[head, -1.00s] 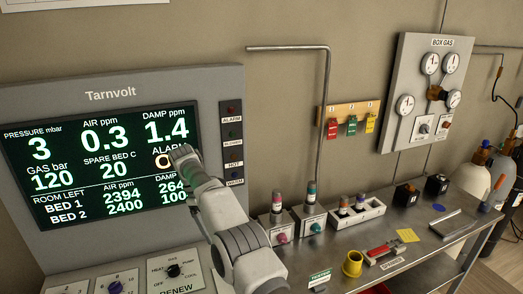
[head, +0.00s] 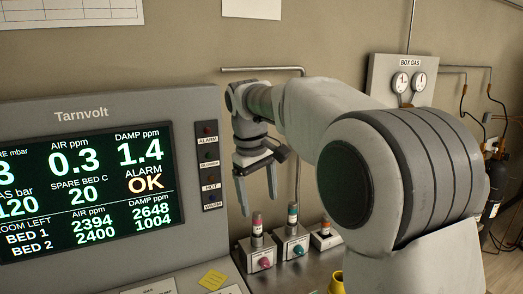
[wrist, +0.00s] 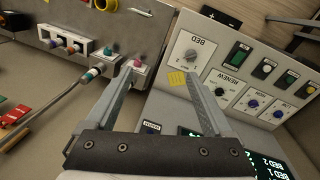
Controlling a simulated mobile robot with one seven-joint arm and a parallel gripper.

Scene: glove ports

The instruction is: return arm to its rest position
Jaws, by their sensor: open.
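My gripper (head: 257,190) hangs in the air, fingers pointing down, in front of the wall just right of the Tarnvolt panel. Its two fingers are apart with nothing between them. In the wrist view my gripper (wrist: 172,95) also shows open and empty, with the bench and the control panel beyond it. My arm reaches across the right half of the head view and hides much of the bench and wall there.
The Tarnvolt display panel (head: 95,160) stands at the left, showing ALARM OK. Two boxes with pink (head: 258,248) and teal (head: 291,240) tops stand on the bench below my gripper. A pipe (head: 262,70) runs along the wall behind. The BOX GAS board (head: 385,75) is partly hidden.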

